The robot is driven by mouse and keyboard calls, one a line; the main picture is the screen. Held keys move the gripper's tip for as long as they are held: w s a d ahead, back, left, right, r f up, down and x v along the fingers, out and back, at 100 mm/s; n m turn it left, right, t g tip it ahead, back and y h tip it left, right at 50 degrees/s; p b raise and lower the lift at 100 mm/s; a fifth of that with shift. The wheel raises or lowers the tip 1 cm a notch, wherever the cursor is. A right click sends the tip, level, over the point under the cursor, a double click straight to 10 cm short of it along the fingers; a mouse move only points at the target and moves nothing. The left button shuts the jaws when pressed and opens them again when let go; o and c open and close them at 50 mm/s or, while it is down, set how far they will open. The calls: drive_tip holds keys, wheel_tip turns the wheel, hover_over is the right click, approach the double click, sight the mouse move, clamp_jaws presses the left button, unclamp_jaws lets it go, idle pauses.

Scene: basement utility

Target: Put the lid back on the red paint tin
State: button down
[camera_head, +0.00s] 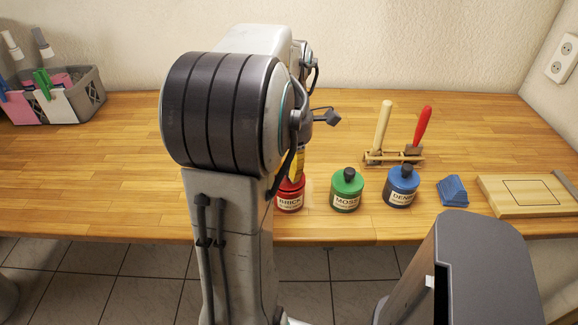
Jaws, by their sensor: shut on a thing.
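The red paint tin (290,199), labelled BRICK, stands upright near the front edge of the bench, partly behind my arm. My gripper (297,163) is mostly hidden behind my arm; a yellow and dark part shows just above the red tin. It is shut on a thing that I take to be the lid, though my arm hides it. No loose lid shows on the visible bench. Whether the held thing touches the red tin's rim, I cannot tell.
A green tin (346,194) and a blue tin (401,191), both with dark knobbed lids, stand to the right. A wooden rack (394,159) holds two handled tools behind. A grey basket (89,91) is far left.

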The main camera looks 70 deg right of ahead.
drive_tip(key=c, duration=0.5)
unclamp_jaws()
drive_tip(key=shift+r, duration=0.15)
drive_tip(key=shift+r+p, duration=3.2)
drive_tip(key=shift+r, duration=0.2)
clamp_jaws()
drive_tip(key=shift+f+b, duration=2.6)
drive_tip(key=shift+f, duration=0.7)
